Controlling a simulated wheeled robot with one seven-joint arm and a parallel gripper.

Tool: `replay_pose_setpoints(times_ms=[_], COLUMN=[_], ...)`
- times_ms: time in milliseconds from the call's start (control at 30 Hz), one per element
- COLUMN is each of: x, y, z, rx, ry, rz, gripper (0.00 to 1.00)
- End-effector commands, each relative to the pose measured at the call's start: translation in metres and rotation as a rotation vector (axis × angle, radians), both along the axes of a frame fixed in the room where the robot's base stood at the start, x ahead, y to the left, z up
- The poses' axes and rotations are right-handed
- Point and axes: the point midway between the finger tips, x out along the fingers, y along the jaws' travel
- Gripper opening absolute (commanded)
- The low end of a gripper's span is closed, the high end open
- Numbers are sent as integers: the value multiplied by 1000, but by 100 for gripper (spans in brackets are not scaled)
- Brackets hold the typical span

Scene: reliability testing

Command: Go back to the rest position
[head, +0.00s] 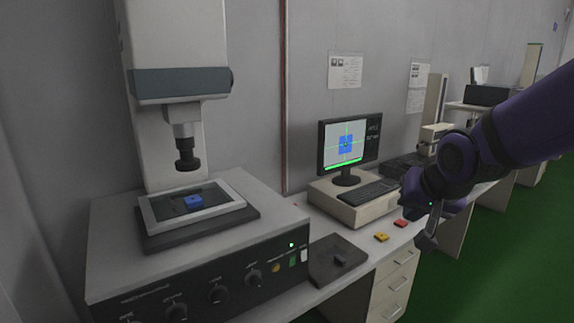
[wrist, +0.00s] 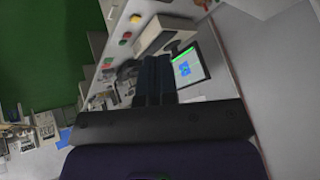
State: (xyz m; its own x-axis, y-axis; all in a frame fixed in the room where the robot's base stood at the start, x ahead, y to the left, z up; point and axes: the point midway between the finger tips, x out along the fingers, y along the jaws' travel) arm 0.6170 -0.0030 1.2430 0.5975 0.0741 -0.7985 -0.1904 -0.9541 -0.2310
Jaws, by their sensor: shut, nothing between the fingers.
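My gripper (head: 427,236) hangs at the end of my purple arm on the right of the head view, in front of the bench and apart from everything on it. Its fingers (wrist: 155,72) show in the wrist view, close together, shut and empty. A blue part (head: 193,202) lies on the glass stage (head: 160,222) of the measuring machine (head: 180,50), under its dark lens. The monitor (head: 325,164) shows a blue shape with green crosshair lines; it also shows in the wrist view (wrist: 195,58).
A yellow part (head: 381,237) and a red part (head: 401,223) lie on the bench near my gripper. A dark pad (head: 325,270) with a small dark piece lies left of them. A keyboard (head: 367,192) sits before the monitor. Green floor (head: 500,260) is open at right.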

Motion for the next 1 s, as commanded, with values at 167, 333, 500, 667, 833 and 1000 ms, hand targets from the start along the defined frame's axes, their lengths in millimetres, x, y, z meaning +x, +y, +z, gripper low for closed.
replay_pose_setpoints(times_ms=[167, 333, 500, 667, 833, 1000], x=[-47, -96, -144, -175, -187, -188], y=[-24, -43, -56, -63, -65, -65], z=[32, 53, 67, 72, 73, 73], rx=[-80, -143, -187, -207, -215, -215], ry=[33, 80, 123, 155, 168, 169], rz=[43, 95, 152, 193, 212, 213], gripper=[0, 0, 0, 0, 0, 0])
